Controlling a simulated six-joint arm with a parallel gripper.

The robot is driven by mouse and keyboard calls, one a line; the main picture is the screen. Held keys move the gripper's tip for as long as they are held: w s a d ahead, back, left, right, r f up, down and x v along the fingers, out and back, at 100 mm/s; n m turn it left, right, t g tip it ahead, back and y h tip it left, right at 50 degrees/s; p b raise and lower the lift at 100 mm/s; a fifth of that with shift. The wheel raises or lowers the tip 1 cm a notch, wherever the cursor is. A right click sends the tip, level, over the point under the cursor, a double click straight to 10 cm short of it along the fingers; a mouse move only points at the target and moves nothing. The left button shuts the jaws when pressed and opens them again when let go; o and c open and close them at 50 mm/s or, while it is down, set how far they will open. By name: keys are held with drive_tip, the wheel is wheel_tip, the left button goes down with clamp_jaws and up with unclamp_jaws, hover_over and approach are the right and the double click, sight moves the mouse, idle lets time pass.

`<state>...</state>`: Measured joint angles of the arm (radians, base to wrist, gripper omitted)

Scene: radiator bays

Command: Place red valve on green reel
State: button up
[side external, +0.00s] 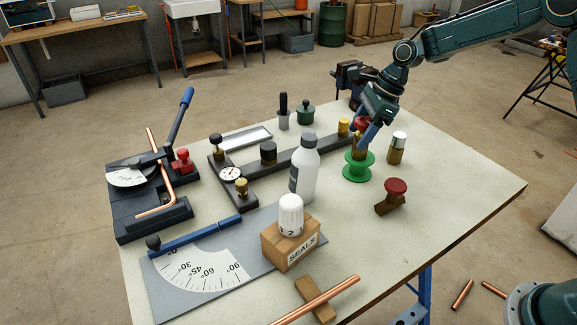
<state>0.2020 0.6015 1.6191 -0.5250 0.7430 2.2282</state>
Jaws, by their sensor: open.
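The green reel (358,168) stands upright on the right part of the table. A brass valve with a red top (359,148) is upright at the top of the reel, and its lower end appears to meet the reel's upper flange. My gripper (366,128) is open over the valve, with its fingers beside the red top. The fingers partly hide the red top, and I cannot tell whether they touch it.
A grey bottle (304,170) and a SEALS box (290,245) stand to the left. The table's right front area is clear.

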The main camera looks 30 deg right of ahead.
drive_tip(key=v, duration=1.1)
drive_tip(key=shift+r, duration=0.3)
drive_tip(key=s+a+r+n+t+h, duration=0.1)
drive_tip(key=s+a+r+n, duration=0.25)
drive_tip(key=s+n, duration=0.3)
drive_tip(key=s+a+r+n+t+h, duration=0.1)
drive_tip(key=s+a+r+n, duration=0.1)
drive_tip(key=s+r+n, duration=0.45)
drive_tip(key=s+f+n+h, duration=0.1)
drive_tip(key=s+f+n, duration=0.2)
drive_tip(key=s, duration=0.6)
drive_tip(key=s+d+f+n+t+h, duration=0.1)
drive_tip(key=s+f+n, duration=0.2)
drive_tip(key=s+n, duration=0.4)
drive_tip(key=shift+s+d+t, duration=0.3)
drive_tip(key=shift+s, duration=1.45)
